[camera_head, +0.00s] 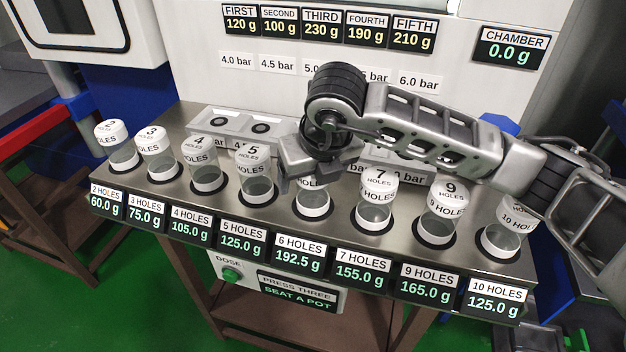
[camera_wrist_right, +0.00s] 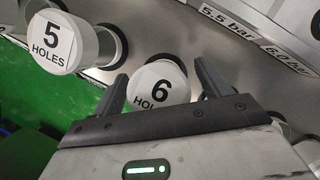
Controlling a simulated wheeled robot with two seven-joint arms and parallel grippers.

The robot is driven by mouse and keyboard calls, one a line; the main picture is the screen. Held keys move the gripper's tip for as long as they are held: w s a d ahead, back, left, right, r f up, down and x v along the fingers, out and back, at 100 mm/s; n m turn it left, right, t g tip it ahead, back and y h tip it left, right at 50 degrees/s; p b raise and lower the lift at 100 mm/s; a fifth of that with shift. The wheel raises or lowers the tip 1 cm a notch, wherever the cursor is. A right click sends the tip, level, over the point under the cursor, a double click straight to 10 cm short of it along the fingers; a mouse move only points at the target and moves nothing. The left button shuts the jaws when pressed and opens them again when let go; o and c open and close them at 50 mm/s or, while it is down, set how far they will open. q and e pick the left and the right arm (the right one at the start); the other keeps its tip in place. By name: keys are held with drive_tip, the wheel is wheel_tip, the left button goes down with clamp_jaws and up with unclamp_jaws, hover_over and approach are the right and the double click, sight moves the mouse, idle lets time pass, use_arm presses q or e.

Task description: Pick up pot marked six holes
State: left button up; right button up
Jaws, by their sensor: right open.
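The pot marked six holes (camera_head: 313,201) stands in its place in the metal rack, above the label "6 HOLES 192.5 g". My right gripper (camera_head: 312,180) is over it and hides its upper part in the head view. In the right wrist view the white lid of the six-hole pot (camera_wrist_right: 160,83) shows between the two dark fingers of my right gripper (camera_wrist_right: 160,84), which are apart. I cannot tell whether the fingers touch the pot. My left gripper is not in view.
The five-hole pot (camera_head: 258,175) stands close on the left, and the seven-hole pot (camera_head: 376,200) close on the right. Several other pots line the metal rack (camera_head: 333,236). A white panel (camera_head: 200,40) with pressure labels and displays rises behind. A green button (camera_head: 230,274) is below.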

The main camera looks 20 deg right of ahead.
drive_tip(key=shift+w+f, duration=0.2)
drive_tip(key=shift+f, duration=0.3)
drive_tip(key=c, duration=1.2)
drive_tip(key=shift+r, duration=0.1)
